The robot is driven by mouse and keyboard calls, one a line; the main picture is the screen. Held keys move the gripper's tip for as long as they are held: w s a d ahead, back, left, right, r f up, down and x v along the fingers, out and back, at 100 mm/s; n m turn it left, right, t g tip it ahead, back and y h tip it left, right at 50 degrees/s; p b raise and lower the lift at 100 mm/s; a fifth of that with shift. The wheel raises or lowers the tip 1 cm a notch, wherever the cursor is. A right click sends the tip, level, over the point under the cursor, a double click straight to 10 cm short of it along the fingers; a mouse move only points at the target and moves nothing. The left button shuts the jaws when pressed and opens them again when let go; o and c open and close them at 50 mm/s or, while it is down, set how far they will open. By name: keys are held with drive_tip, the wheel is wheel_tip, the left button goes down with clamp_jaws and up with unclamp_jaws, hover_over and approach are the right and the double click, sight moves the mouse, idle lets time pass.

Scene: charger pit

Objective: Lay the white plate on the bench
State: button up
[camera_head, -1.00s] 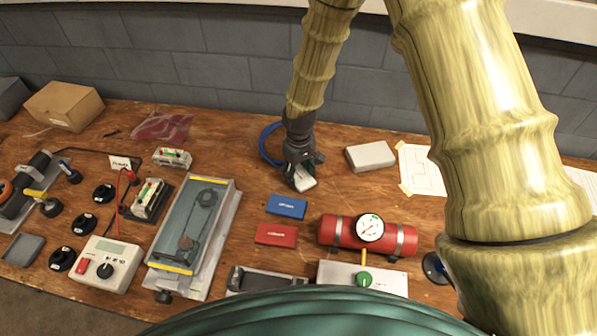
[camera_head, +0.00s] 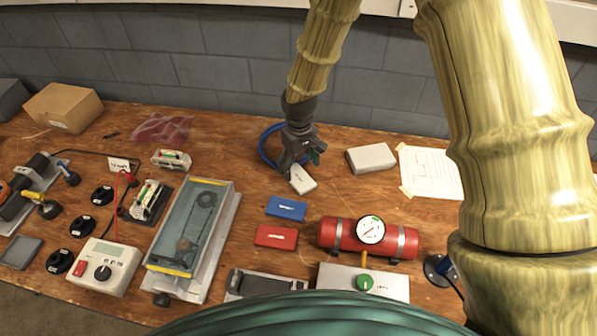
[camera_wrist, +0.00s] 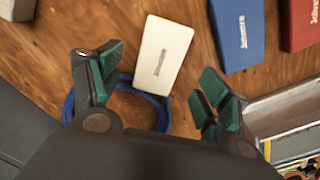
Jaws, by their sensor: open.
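The white plate (camera_head: 302,179) lies flat on the wooden bench (camera_head: 330,280), just below my gripper (camera_head: 300,163). In the wrist view the white plate (camera_wrist: 162,55) has dark lettering and lies ahead of and between my gripper's green-padded fingers (camera_wrist: 155,90). The fingers are spread wide and none touches the plate in that view. The jaws are open and empty.
A blue plate (camera_head: 286,208) and a red plate (camera_head: 276,237) lie nearer the front. A coiled blue cable (camera_head: 265,150) lies behind my gripper. A grey block (camera_head: 371,158) is to the right.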

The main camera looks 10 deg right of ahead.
sight(299, 177)
wheel_tip(299, 177, up, 7)
drive_tip(key=b, duration=0.1)
drive_tip(key=shift+r, duration=0.15)
